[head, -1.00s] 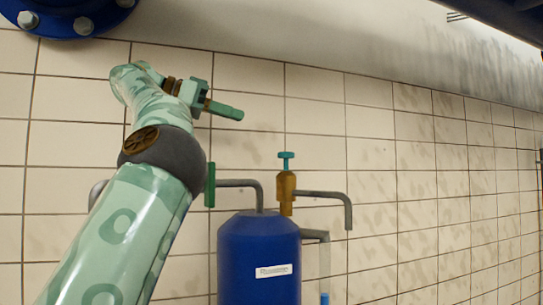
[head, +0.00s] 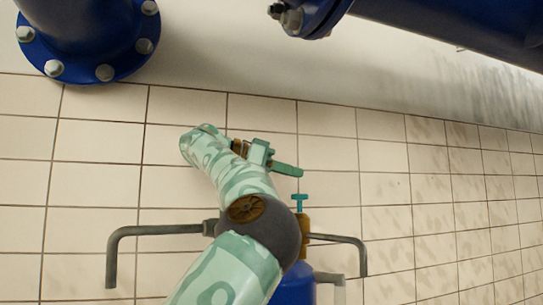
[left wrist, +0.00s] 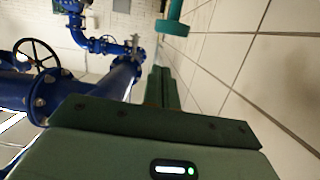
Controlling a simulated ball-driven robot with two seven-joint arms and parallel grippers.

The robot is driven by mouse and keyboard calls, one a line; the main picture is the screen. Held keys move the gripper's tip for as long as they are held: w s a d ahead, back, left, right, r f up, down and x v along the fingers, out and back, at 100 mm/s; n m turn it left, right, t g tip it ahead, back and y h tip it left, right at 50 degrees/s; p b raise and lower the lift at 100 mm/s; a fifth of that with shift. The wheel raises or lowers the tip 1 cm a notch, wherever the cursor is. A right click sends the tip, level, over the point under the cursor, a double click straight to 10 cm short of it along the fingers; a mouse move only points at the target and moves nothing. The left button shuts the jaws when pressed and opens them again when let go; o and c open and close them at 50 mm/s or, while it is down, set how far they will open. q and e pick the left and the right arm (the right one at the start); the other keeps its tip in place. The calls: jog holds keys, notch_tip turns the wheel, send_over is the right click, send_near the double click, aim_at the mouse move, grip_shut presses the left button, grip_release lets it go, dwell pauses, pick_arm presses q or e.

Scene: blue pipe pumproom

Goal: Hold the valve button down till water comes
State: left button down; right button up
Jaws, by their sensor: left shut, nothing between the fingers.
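The teal valve button (head: 300,197) sits on top of a brass valve (head: 304,221), above a blue tank (head: 293,289) mostly hidden by my left arm. My left gripper (head: 299,171) is shut and empty. In the head view its fingertips are just above the button, with a small gap between. In the left wrist view the closed fingers (left wrist: 160,88) point toward a teal cap and stem, which looks like the button (left wrist: 174,26), apart from them. A bent grey spout (head: 350,240) runs right from the valve; no water shows at it. My right gripper is out of view.
A tiled wall (head: 430,220) stands behind the valve. A grey bent pipe (head: 150,230) is at the left. Large blue flanged pipes (head: 85,45) hang above. The left wrist view shows more blue pipes with a black handwheel (left wrist: 36,60).

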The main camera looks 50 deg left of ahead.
aim_at(294, 197)
pick_arm(q)
notch_tip(294, 197, down, 3)
jog(key=shift+s, duration=0.15)
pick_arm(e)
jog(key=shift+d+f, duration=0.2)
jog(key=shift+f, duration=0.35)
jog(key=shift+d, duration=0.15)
